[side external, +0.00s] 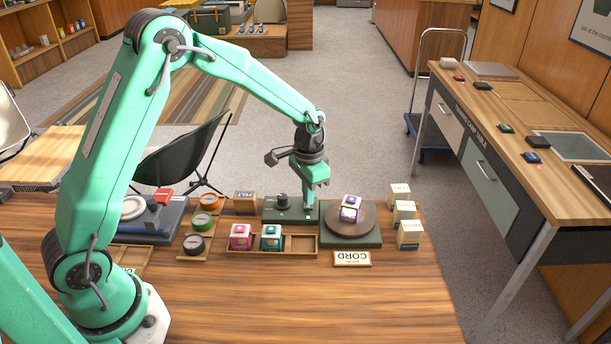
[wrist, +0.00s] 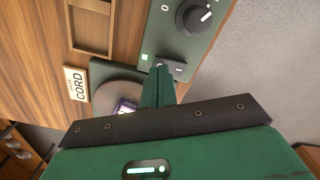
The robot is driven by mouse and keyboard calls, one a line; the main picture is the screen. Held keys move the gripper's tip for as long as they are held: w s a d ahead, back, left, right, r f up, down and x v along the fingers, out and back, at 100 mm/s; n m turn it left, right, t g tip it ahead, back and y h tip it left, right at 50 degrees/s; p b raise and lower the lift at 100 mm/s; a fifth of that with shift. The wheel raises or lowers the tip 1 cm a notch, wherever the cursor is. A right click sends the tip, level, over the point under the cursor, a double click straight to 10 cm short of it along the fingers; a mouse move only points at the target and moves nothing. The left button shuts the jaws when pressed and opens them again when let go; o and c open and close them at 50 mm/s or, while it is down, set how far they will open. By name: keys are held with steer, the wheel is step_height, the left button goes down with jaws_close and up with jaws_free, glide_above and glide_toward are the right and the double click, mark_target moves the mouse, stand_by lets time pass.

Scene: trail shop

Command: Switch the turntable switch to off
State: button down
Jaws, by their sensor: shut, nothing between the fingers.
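The turntable (side external: 330,232) is a brown disc on a dark green base. A white and purple block (side external: 350,208) sits on the disc. Left of it is a green control box (side external: 272,215) with a black knob (wrist: 195,16). In the wrist view a dark rocker switch (wrist: 177,69) with a white bar mark is on the box, and a small green light (wrist: 145,57) glows beside it. My gripper (side external: 309,207) points down at the box's right end. Its closed, empty fingertips (wrist: 159,70) overlap the switch's left end in the wrist view; contact is unclear.
A wooden tray (side external: 301,244) with pink and teal blocks lies in front of the box. A CORD sign (side external: 351,259) lies before the turntable, and small cartons (side external: 409,233) stand to its right. A wooden FELT box (side external: 245,203) is left of the control box.

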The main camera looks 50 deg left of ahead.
steer(key=shift+f, duration=0.8)
stand_by(0.7)
steer(key=shift+r, duration=3.55)
steer(key=shift+r, duration=0.1)
steer(key=s+r+n+t, duration=0.1)
steer(key=s+r+t, duration=0.2)
steer(key=s+r, duration=0.85)
steer(key=s+a+r+n+t, duration=0.1)
steer(key=s+r+n+t, duration=0.1)
steer(key=s, duration=1.1)
steer(key=shift+s+a+r+t, duration=0.15)
steer(key=shift+s+r+t, duration=0.15)
steer(key=shift+r, duration=0.05)
